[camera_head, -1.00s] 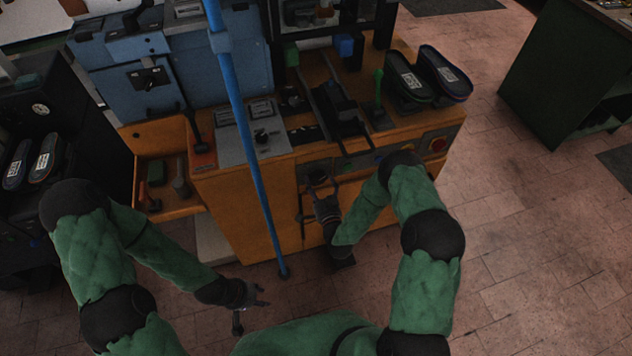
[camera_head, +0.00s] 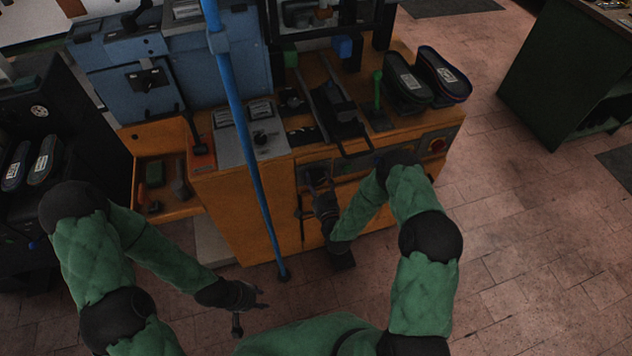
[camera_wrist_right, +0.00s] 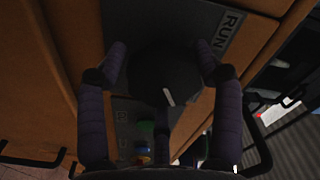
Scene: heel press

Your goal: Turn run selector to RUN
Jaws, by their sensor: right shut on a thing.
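The run selector (camera_wrist_right: 165,75) is a dark round knob with a pale pointer mark, in the middle of the right wrist view. It sits on a grey plate (camera_wrist_right: 184,14) with the word RUN printed at the upper right. The pale mark slants and does not point at that word. My right gripper (camera_wrist_right: 163,62) has its fingers on both sides of the knob and is shut on it. In the head view the right gripper (camera_head: 318,182) is at the orange machine's front and hides the knob. My left gripper (camera_head: 250,306) hangs low at the left, apart from everything, its fingers apart.
The orange machine (camera_head: 235,215) carries a blue unit (camera_head: 225,55), a control panel (camera_head: 250,135) and dark shoes (camera_head: 408,80) on top. A blue pole (camera_head: 258,190) stands in front. An open drawer (camera_head: 160,205) holds tools.

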